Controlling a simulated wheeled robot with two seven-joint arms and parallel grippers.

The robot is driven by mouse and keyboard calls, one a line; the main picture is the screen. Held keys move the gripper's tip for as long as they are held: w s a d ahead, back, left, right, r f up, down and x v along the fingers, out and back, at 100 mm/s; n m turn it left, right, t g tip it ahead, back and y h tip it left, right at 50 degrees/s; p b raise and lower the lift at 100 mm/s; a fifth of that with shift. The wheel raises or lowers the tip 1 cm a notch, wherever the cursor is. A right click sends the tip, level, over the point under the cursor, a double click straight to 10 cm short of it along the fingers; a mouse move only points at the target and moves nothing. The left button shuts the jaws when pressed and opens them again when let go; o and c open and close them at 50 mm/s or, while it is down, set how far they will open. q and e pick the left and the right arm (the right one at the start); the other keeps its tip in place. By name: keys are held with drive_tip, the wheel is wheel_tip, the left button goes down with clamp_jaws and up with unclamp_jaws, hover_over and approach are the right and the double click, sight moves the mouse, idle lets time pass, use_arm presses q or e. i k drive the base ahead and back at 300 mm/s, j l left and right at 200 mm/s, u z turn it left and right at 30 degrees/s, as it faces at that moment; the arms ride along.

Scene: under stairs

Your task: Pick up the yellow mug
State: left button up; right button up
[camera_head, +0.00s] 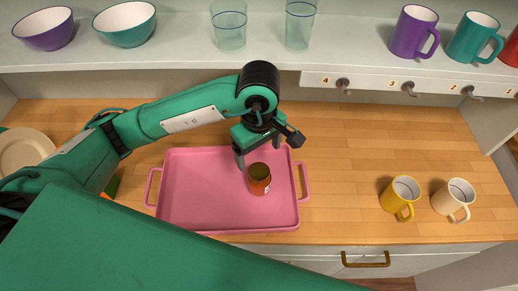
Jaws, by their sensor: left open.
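The yellow mug (400,197) stands upright on the wooden counter at the right, its handle toward the lower right. My left gripper (268,155) is open above the pink tray, well to the left of the mug. A jar with an orange-red body and dark lid (260,180) stands on the tray just below the gripper. I cannot tell whether the fingers touch or surround the jar. My right gripper is not in view.
A cream mug (455,199) stands close to the right of the yellow mug. The pink tray (190,205) lies left of centre. Bowls, glasses and mugs line the shelf (275,52) above; hooks hang below it. Counter between tray and yellow mug is clear.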

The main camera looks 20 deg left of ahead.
sight(404, 190)
drive_tip(key=k+l, duration=0.2)
drive_tip(key=k, duration=0.3)
drive_tip(key=k+l, duration=0.2)
drive_tip(key=k, duration=0.25)
drive_tip(key=k+l, duration=0.2)
drive_tip(key=k, duration=0.3)
